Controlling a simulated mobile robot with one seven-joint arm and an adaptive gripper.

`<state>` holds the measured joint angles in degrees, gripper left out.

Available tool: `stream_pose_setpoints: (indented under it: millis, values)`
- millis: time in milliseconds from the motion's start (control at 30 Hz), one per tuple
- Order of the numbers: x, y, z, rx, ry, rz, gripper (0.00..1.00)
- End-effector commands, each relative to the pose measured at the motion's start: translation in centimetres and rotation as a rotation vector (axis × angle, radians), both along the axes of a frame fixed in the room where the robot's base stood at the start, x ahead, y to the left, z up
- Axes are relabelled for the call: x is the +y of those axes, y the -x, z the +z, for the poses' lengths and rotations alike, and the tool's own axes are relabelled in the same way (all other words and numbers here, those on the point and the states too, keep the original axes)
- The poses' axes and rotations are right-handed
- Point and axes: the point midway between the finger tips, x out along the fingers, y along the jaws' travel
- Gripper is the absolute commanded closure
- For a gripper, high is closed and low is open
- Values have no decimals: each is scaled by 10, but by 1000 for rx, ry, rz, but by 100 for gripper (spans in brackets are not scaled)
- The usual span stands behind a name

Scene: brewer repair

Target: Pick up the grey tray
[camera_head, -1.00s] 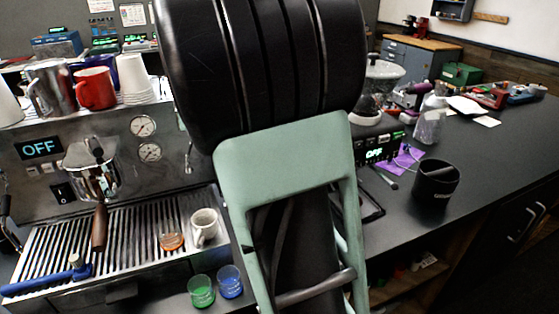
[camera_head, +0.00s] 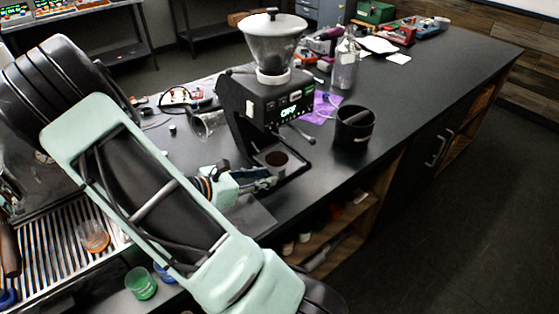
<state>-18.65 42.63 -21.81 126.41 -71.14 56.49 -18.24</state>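My gripper (camera_head: 268,182) reaches in from the left, low beside the base of the black coffee grinder (camera_head: 262,112). Its fingers are small and seen from the side, so their opening is unclear. My pale green arm covers much of the lower left.
A black knock bin (camera_head: 353,128) and a glass bottle (camera_head: 345,62) stand right of the grinder. The espresso machine's slatted drip grate (camera_head: 62,240) and a green cup (camera_head: 141,283) are at lower left. The right counter is mostly clear.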

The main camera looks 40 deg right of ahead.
Motion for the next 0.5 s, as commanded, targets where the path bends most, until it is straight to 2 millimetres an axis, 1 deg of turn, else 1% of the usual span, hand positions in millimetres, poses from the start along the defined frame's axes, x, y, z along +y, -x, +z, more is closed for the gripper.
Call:
stream_pose_setpoints:
  millis: [167, 400, 500]
  values:
    - [-13, 3, -4, 1, 0, -3, 76]
    - [-46, 8, -17, 1, 1, -3, 76]
    - [-52, 8, -20, 0, -1, -1, 76]
